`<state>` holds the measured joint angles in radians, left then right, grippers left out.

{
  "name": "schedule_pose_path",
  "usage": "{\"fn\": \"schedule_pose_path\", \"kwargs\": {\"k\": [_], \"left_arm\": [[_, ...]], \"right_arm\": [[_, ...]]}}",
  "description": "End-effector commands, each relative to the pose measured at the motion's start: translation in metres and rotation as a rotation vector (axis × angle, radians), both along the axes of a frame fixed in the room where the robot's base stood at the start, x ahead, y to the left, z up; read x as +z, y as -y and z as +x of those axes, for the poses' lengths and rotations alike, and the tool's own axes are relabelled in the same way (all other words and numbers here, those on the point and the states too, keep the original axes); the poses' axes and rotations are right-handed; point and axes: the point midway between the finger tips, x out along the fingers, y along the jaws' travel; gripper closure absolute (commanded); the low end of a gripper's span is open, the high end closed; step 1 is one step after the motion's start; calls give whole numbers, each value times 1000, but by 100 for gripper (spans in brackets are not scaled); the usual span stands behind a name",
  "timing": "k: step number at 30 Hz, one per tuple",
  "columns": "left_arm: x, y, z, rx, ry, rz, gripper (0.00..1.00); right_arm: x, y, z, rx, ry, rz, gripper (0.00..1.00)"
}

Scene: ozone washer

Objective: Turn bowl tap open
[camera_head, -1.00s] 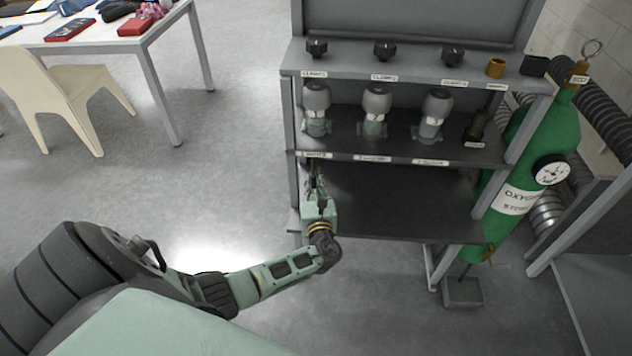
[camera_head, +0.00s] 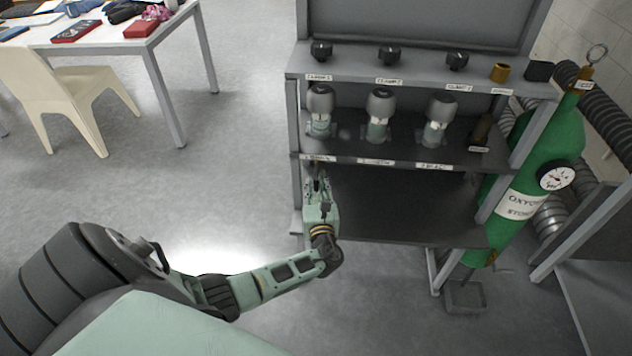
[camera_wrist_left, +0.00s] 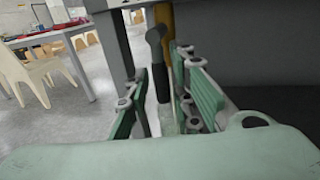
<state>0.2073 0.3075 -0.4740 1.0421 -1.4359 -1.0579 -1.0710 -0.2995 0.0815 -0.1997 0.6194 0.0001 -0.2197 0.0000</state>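A dark lever-like handle (camera_wrist_left: 156,62) with a rounded top hangs between the fingers in the left wrist view, in front of a yellow-brown upright part (camera_wrist_left: 166,25). It looks like a tap, but I cannot read which one. My left gripper (camera_head: 317,182) is at the left end of the rack, just under the middle shelf's front edge. In the wrist view the left gripper (camera_wrist_left: 167,98) has its green fingers apart, one on each side of the handle. I cannot tell whether either finger touches it. In the head view the gripper hides most of the handle. My right gripper is not in view.
The grey rack has a middle shelf (camera_head: 350,153) with several bottle-like units and a bare lower shelf (camera_head: 410,210). Black knobs (camera_head: 390,54) line its top. A green oxygen cylinder (camera_head: 545,150) stands at right. The floor left of the rack is clear.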

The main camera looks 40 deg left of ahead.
Motion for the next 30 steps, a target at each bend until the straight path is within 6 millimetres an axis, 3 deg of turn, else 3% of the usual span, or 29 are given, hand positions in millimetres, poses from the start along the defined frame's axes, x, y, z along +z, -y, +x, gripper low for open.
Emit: {"fn": "schedule_pose_path", "kwargs": {"k": [5,18,30], "left_arm": [[-1,9,-10,-1,1,-1,78],[-1,68,-74,0,-1,-1,78],[-1,82,-89,0,-1,-1,78]], "right_arm": [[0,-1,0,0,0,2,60],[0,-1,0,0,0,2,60],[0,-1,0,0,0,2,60]]}}
